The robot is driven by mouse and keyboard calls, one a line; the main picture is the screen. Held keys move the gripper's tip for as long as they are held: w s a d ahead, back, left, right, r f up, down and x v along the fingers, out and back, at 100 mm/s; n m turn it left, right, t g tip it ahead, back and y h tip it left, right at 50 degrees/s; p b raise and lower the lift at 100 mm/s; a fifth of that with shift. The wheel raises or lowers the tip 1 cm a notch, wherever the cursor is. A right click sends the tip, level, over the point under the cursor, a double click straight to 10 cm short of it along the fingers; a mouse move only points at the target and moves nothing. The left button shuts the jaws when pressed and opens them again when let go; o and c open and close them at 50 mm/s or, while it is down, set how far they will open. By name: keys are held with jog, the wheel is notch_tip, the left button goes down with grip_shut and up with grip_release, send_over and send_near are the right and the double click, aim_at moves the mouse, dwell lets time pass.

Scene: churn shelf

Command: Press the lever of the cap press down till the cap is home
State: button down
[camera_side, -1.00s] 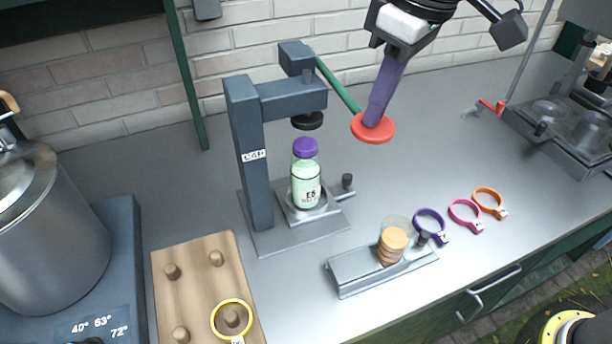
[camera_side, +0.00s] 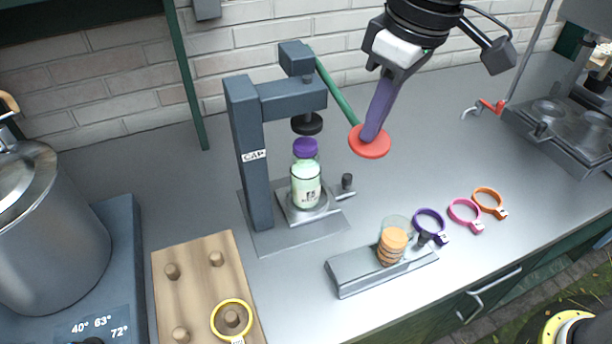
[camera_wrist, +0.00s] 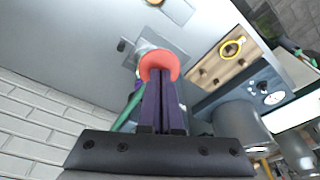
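The cap press (camera_side: 250,160) is a dark grey column with an arm, marked CAP. Its green lever (camera_side: 337,90) slopes down to the right and ends in a red disc (camera_side: 369,146). The disc also shows in the wrist view (camera_wrist: 158,62). My gripper (camera_side: 371,136) has its purple fingers together with nothing between them, and the tips rest on the red disc from above. The black press head (camera_side: 307,124) hangs just above the purple cap (camera_side: 305,147), with a small gap. The cap sits on a bottle (camera_side: 306,188) of pale green contents, upright on the press base.
A grey holder (camera_side: 350,276) with a stack of tan discs (camera_side: 391,247) stands in front of the press. Purple (camera_side: 418,213), pink and orange rings lie to the right. A pegged wooden board (camera_side: 200,290) and a steel pot (camera_side: 45,240) are at left.

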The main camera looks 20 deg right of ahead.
jog(key=shift+f, duration=0.45)
jog(key=shift+x, duration=0.8)
jog(key=shift+d+f, duration=0.1)
jog(key=shift+w+f, duration=0.15)
jog(key=shift+f, duration=0.55)
